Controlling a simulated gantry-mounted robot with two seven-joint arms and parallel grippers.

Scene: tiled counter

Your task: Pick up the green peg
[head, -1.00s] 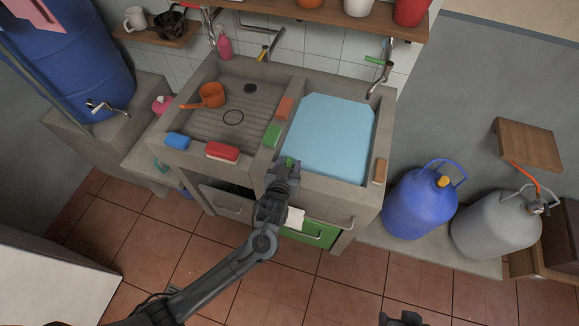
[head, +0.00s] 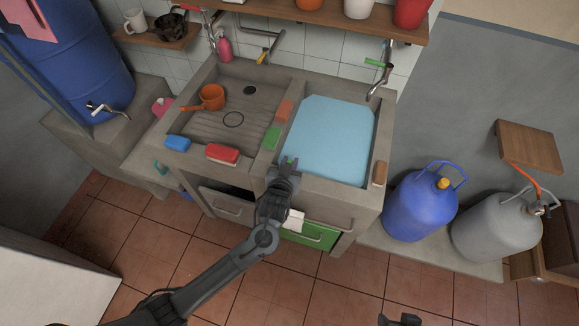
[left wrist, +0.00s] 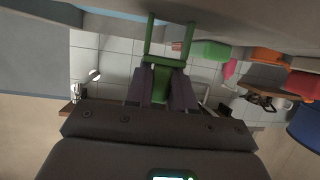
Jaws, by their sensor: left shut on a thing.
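The green peg (left wrist: 161,82) is between the two dark fingers of my left gripper in the left wrist view. Its forked green end points up in that picture, past the fingertips. In the head view my left gripper (head: 287,166) is at the front rim of the sink counter, between the two basins. A small bit of the peg (head: 289,161) shows at the fingertips. Whether the peg touches the counter cannot be told.
On the divider just behind lie a green block (head: 271,138) and an orange block (head: 285,111). A red brush (head: 222,153) and a blue sponge (head: 177,142) lie on the front ledge. The right basin holds blue water (head: 328,138). A green drawer (head: 316,234) is below.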

